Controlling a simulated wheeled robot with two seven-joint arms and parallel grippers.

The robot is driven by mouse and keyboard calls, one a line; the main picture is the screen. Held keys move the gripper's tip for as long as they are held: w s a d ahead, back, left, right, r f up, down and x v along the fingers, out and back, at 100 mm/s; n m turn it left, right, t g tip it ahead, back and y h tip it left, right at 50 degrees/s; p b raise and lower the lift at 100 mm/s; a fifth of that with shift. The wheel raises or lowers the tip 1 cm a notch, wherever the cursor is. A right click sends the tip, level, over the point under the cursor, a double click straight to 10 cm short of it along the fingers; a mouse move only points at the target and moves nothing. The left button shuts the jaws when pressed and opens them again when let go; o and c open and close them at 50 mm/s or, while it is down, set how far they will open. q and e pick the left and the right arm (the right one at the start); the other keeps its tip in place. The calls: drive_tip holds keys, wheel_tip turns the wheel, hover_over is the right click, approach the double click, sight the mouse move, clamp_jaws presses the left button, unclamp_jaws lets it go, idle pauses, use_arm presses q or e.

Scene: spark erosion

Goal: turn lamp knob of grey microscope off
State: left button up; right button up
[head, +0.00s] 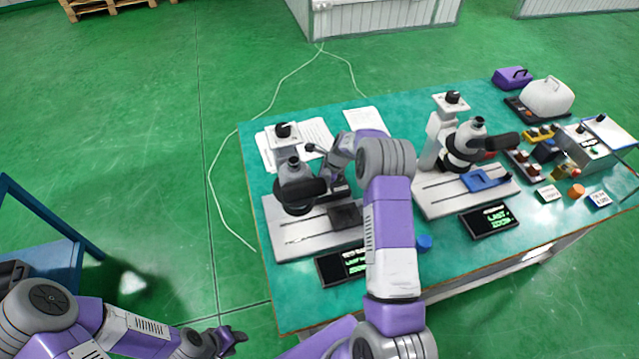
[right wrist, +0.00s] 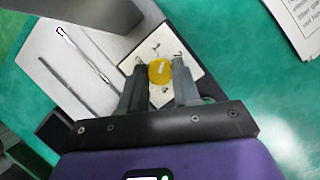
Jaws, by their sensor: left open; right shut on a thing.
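The grey microscope (head: 297,188) stands at the left end of the green table, with a pale flat base and a dark head. Its yellow lamp knob (right wrist: 160,72) shows in the right wrist view, on a white plate (right wrist: 152,50) with dark marks around it. My right gripper (right wrist: 160,68) has one finger on each side of the knob and is shut on it. In the head view my right arm hides the knob and part of the microscope. My left gripper (head: 230,341) is open and empty over the floor, away from the table.
A second microscope (head: 440,145) with a blue piece on its base stands to the right of my right arm. Dark displays (head: 490,221) lie in front of both. Papers (head: 318,133) lie behind. Boxes and small parts crowd the right end.

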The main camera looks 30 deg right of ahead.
drive_tip(key=n, duration=0.2)
drive_tip(key=n+g+b, duration=0.1)
drive_tip(key=n, duration=0.1)
drive_tip(key=n+g+y+b, duration=0.1)
drive_tip(key=n, duration=0.1)
drive_tip(key=shift+w+d+f, duration=0.1)
drive_tip(key=shift+w+d, duration=0.05)
drive_tip(key=shift+w, duration=0.1)
drive_tip(key=n+g, duration=0.1)
drive_tip(key=n, duration=0.1)
drive_tip(key=n+b, duration=0.1)
drive_tip(key=n, duration=0.1)
drive_tip(key=shift+w+n+g, duration=0.15)
drive_tip(key=shift+n+g, duration=0.15)
drive_tip(key=shift+g, duration=0.1)
drive_tip(key=shift+n+g+b, duration=0.5)
drive_tip(key=shift+n+b, duration=0.15)
drive_tip(key=shift+n, duration=0.45)
drive_tip(key=o, duration=1.1)
drive_tip(key=shift+c, duration=0.2)
